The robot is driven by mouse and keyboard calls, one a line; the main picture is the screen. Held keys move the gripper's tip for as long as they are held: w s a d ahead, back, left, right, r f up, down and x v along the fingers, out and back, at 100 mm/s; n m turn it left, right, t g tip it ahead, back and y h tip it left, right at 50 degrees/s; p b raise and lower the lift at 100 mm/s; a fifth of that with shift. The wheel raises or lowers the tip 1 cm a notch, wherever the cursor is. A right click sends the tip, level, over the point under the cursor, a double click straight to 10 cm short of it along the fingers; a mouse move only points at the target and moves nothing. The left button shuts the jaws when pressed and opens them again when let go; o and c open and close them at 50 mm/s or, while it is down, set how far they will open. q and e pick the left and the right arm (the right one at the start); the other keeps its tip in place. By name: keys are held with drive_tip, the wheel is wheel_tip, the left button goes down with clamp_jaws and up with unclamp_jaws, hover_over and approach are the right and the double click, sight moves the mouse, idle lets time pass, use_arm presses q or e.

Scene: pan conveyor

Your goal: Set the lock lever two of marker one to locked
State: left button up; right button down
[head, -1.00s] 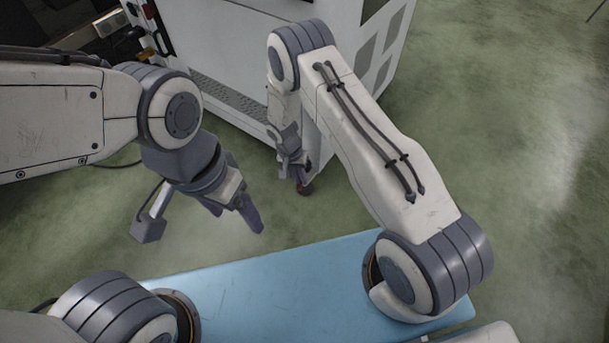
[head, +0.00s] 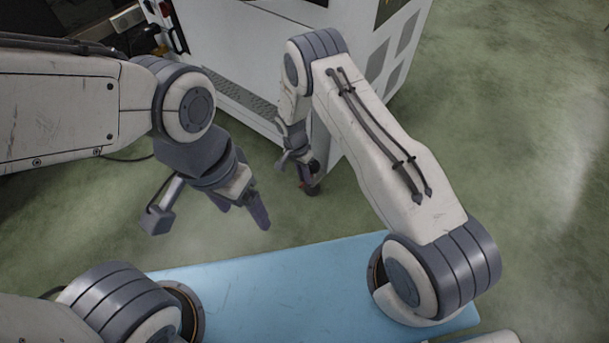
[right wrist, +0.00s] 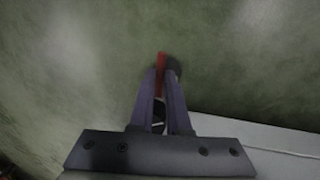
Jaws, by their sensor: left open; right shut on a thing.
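The white machine cabinet (head: 330,85), which I take to be marker one, stands at the top middle of the head view. A dark caster (head: 313,188) is at its near bottom corner. In the right wrist view a red lever (right wrist: 160,72) lies between the fingertips, with a dark round part (right wrist: 175,66) beside it. My right gripper (head: 304,174) is low beside the caster; in the right wrist view its fingers (right wrist: 163,88) are shut on the red lever. Whether the lever is locked cannot be told. My left gripper (head: 246,207) is open and empty above the floor.
The green floor (head: 520,150) is clear on the right. The cabinet's lower edge (right wrist: 255,145) runs close to my right gripper in the wrist view. A blue surface (head: 290,280) lies at the bottom of the head view. A dark cable lies on the floor at the left.

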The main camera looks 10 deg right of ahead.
drive_tip(key=shift+w, duration=0.15)
drive_tip(key=c, duration=0.9)
unclamp_jaws()
drive_tip(key=shift+w+a+r+p, duration=0.25)
drive_tip(key=shift+r+p, duration=0.65)
drive_tip(key=shift+r, duration=0.8)
drive_tip(key=shift+w+a+r+p, duration=0.25)
drive_tip(key=shift+r+p, duration=0.65)
drive_tip(key=shift+r, duration=0.85)
drive_tip(key=shift+w+a+r+p, duration=0.2)
drive_tip(key=shift+r+p, duration=0.7)
drive_tip(key=shift+r, duration=0.8)
